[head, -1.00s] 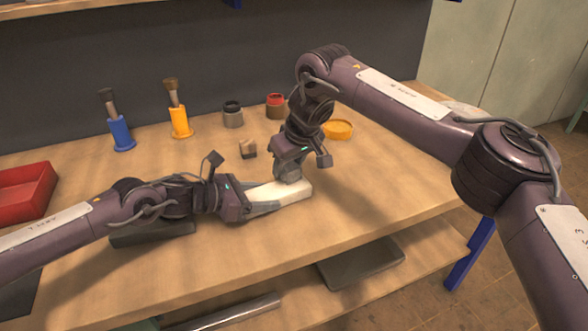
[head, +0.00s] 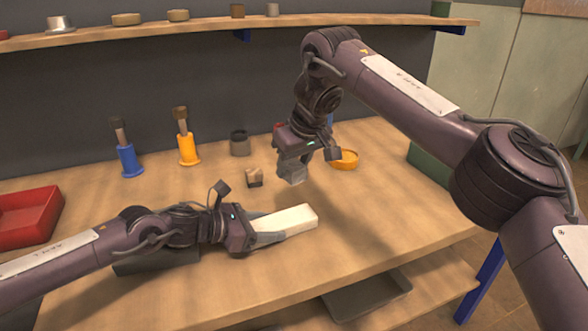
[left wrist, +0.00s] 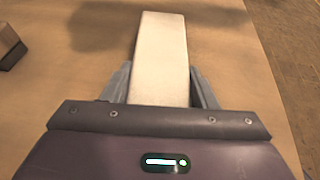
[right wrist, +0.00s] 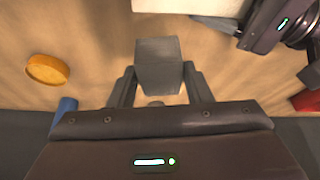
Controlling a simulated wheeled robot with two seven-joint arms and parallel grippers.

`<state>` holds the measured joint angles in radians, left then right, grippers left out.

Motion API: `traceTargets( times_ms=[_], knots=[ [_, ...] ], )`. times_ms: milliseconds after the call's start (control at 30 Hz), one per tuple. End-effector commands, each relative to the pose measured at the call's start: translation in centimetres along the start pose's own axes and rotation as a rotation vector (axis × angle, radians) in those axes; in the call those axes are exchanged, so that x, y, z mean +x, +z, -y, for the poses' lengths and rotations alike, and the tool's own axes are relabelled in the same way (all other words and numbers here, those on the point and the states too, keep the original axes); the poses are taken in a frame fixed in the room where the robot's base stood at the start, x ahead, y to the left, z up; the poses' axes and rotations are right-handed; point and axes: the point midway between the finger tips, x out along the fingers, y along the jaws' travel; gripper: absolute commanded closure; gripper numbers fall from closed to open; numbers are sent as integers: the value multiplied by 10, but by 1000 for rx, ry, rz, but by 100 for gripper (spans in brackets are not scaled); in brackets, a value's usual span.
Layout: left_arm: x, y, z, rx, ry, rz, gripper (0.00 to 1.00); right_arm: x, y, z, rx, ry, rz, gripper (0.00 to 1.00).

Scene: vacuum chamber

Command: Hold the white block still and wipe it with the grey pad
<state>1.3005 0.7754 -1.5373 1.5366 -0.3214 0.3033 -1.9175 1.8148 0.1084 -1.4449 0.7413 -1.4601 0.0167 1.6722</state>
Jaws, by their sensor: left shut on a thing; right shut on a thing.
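The white block (head: 290,217) lies on the wooden table. My left gripper (head: 264,232) is shut on its left end; in the left wrist view the block (left wrist: 160,50) stands out between the fingers (left wrist: 160,88). My right gripper (head: 290,163) is shut on the grey pad (head: 292,175) and holds it in the air, behind the block and apart from it. In the right wrist view the pad (right wrist: 157,65) sits between the fingers (right wrist: 157,85), and part of the white block (right wrist: 185,6) shows at the top edge.
A small brown block (head: 254,177) lies left of the pad. Behind stand a blue holder (head: 129,160) and an orange holder (head: 188,149) with brushes, and a grey jar (head: 240,143). Front right table is clear.

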Motion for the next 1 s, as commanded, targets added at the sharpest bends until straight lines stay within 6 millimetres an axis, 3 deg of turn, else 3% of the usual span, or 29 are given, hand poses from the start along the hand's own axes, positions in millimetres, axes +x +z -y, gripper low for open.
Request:
traceTargets(
  times_ms=[367, 400, 567, 867, 1000],
  knots=[
    [0, 1, 0, 0, 1, 1, 80, 0, 0, 0, 0, 0, 0, 77],
    [0, 1, 0, 0, 1, 1, 45, 0, 0, 0, 0, 0, 0, 77],
    [0, 0, 0, 0, 1, 1, 24, 0, 0, 0, 0, 0, 0, 77],
    [-1, 0, 0, 0, 1, 0, 22, 0, 0, 0, 0, 0, 0, 77],
    [-14, 0, -1, -1, 3, 0, 22, 0, 0, 0, 0, 0, 0, 77]
  ],
)
